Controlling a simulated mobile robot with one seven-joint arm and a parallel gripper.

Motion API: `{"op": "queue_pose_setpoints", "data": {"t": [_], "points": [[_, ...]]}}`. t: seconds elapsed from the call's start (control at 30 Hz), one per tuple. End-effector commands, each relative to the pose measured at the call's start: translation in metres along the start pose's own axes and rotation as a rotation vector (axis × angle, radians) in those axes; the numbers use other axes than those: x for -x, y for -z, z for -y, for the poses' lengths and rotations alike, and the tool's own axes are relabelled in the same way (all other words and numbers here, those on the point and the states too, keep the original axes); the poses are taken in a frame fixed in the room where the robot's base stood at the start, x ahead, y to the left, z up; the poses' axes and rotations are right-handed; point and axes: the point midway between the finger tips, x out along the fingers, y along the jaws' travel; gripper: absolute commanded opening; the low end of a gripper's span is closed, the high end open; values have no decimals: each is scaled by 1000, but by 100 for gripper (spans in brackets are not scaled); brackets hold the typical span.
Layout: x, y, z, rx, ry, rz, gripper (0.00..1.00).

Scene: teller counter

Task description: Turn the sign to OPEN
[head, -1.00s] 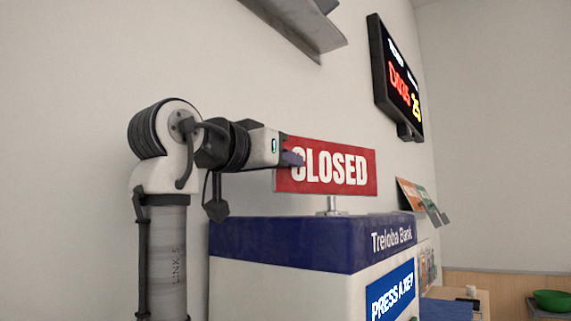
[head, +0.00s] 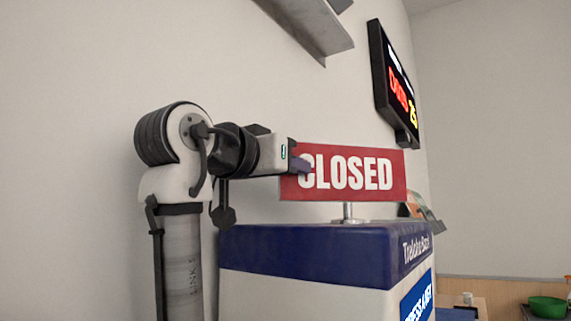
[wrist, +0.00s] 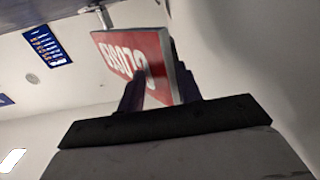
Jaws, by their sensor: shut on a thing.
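The red sign (head: 350,176) shows its CLOSED face in white letters to the head view. It stands upright on a short metal post (head: 347,212) on top of the blue-topped machine. My gripper (head: 303,166) is shut on the sign's left edge, with a finger over the front face near the letter C. In the wrist view the sign (wrist: 125,58) runs away from between the two fingers (wrist: 158,88), and the CLOSED letters appear upside down. The sign's back face is hidden in the head view.
The machine (head: 300,252) with a dark blue top sits just below the sign. A wall lies close behind the arm and sign. A dark display (head: 394,85) hangs at the upper right, and a grey ledge (head: 308,25) juts out above. A green bowl (head: 547,306) is far right.

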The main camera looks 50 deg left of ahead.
Motion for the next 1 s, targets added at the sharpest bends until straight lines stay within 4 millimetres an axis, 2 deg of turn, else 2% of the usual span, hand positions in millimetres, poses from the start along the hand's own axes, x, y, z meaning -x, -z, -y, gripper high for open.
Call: {"op": "queue_pose_setpoints", "data": {"t": [0.63, 0.67, 1.0], "points": [[-6, 2, 1, 0, 6, -1, 0], [-6, 2, 1, 0, 6, -1, 34], [-5, 0, 0, -1, 2, 2, 33]]}}
